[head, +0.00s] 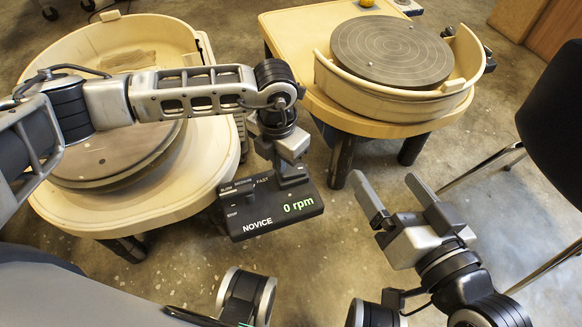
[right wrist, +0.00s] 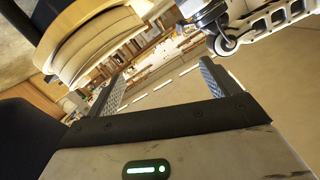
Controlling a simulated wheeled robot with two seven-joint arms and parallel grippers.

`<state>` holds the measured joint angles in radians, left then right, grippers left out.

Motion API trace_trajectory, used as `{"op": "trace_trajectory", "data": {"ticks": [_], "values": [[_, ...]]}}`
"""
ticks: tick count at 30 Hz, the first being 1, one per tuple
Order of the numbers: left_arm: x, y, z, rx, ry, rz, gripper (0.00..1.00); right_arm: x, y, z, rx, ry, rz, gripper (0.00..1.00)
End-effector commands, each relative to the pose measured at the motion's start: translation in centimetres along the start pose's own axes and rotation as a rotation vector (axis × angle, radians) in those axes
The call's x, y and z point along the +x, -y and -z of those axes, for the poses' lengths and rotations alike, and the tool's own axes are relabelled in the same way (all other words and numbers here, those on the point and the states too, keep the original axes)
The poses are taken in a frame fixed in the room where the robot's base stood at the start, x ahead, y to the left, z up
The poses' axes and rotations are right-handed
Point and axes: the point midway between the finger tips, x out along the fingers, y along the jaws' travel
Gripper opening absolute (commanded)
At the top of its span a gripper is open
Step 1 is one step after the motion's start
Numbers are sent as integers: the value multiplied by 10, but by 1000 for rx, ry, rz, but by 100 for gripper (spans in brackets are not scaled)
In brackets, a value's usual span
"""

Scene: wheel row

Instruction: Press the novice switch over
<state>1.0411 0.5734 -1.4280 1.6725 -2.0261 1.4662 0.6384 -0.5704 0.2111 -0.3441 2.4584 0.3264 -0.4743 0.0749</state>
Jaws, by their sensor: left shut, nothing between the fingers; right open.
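The novice control box (head: 268,206) is black, marked NOVICE, at the front right edge of the left pottery wheel in the head view. Its display (head: 298,206) reads 0 rpm in green. Its upper face has STOP, SLOW, MEDIUM and FAST labels, and a dark raised switch (head: 243,190) near the left labels. My left gripper (head: 293,178) is shut and empty, pointing down at the box's upper edge, right of the switch. I cannot tell whether it touches the box. My right gripper (head: 384,178) is open and empty, right of the box; its fingers also show in the right wrist view (right wrist: 158,78).
The left wheel's cream table (head: 205,165) lies under my left arm. A second pottery wheel (head: 390,50) stands behind, upper right, with a yellow object (head: 367,3) on its table. A black chair (head: 555,120) is at the right edge. Bare concrete floor lies between.

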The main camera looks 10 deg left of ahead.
Motion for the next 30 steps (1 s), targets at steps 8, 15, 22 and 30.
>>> {"op": "trace_trajectory", "data": {"ticks": [8, 15, 22, 30], "values": [[10, 0, 0, 1, 0, 0, 0, 2, -4, -10, 0, 5, -1, 87], [18, 0, 0, 1, 0, 0, 0, 3, -7, -17, -4, 10, -3, 87], [25, 0, 0, 1, 1, 0, 0, 4, -8, -23, -7, 13, -3, 87], [22, 0, 0, 1, 0, 0, 0, 3, -7, -22, -6, 17, -3, 87]]}}
